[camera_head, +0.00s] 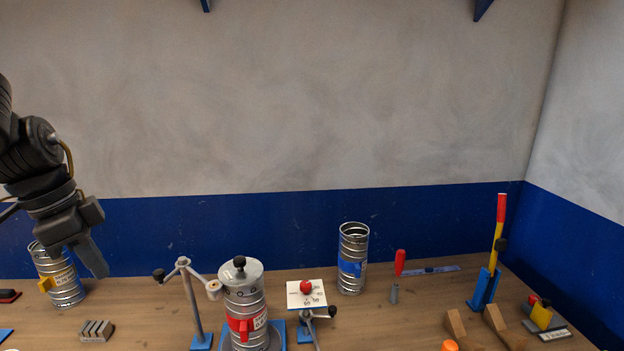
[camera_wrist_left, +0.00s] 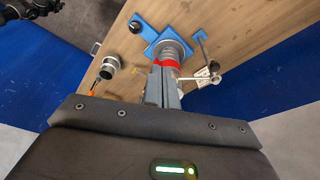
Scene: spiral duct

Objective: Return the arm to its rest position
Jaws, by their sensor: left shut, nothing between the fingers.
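My left gripper (camera_head: 92,258) hangs in the air at the left of the head view, fingers pointing down, above the workbench (camera_head: 150,312). Its fingers are shut with nothing between them. In the left wrist view the gripper's fingers (camera_wrist_left: 162,88) point toward the bench, with the red-banded duct piece beyond their tips. In the head view the gripper overlaps the top of a metal duct piece with a yellow clamp (camera_head: 62,284); I cannot tell a contact. My right gripper is not in view.
A duct piece with a red clamp (camera_head: 246,310) stands in a blue fixture at centre. Grey blocks (camera_head: 97,331) lie front left.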

